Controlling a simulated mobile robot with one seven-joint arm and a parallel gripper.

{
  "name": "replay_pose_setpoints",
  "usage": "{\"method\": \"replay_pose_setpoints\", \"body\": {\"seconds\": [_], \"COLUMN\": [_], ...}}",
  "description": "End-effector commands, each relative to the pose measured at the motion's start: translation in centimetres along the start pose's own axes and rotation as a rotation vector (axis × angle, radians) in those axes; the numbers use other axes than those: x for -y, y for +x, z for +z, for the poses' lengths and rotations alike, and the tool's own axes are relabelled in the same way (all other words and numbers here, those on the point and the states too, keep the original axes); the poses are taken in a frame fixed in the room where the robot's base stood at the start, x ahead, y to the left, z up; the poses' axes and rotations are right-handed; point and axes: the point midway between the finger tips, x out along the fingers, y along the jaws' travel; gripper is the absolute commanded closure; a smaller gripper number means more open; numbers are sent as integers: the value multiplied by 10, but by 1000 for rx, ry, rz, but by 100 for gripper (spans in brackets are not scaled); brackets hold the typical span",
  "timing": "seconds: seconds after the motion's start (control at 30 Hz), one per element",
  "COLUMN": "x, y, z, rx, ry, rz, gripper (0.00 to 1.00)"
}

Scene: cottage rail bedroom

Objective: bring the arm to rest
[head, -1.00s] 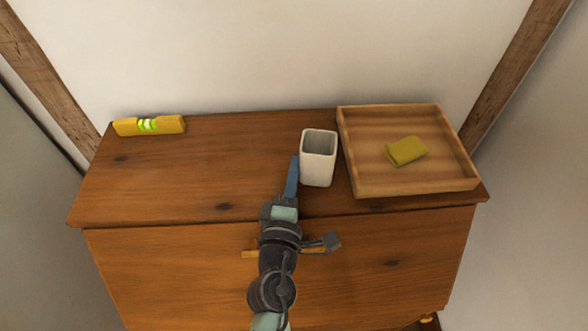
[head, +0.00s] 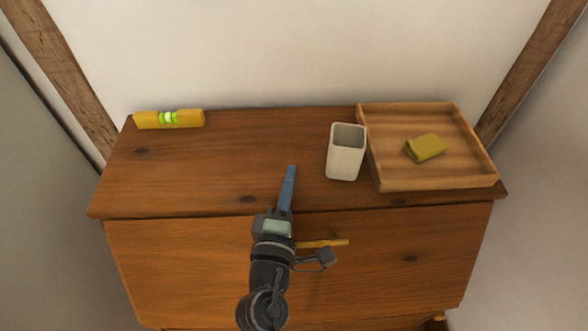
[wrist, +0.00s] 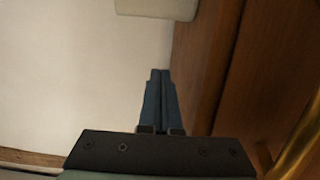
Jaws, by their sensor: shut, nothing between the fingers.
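My gripper (head: 290,170) is shut and empty, its blue fingers together. In the head view it shows over the front part of the dresser top (head: 225,160), left of a white cup (head: 345,158) and apart from it. In the wrist view the closed fingers (wrist: 161,75) point toward the pale cup (wrist: 157,8), which is cut off by the top edge. My arm reaches up from the bottom of the head view in front of the drawer.
A wooden tray (head: 380,172) stands at the right of the dresser top with a folded yellow-green cloth (head: 426,147) in it. A yellow spirit level (head: 169,119) lies at the back left. A drawer handle (head: 325,243) is beside my arm.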

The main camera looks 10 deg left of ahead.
Motion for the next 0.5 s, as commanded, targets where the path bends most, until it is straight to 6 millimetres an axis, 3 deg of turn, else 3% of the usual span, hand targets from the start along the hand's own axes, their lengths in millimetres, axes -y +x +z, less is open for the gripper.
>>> {"method": "replay_pose_setpoints", "body": {"seconds": [0.2, 0.5], "x": [3, 1], "y": [-40, -64], "z": [1, 1], "rx": [2, 2], "ry": [-1, -2], "rz": [-2, 0], "gripper": [100, 100]}}
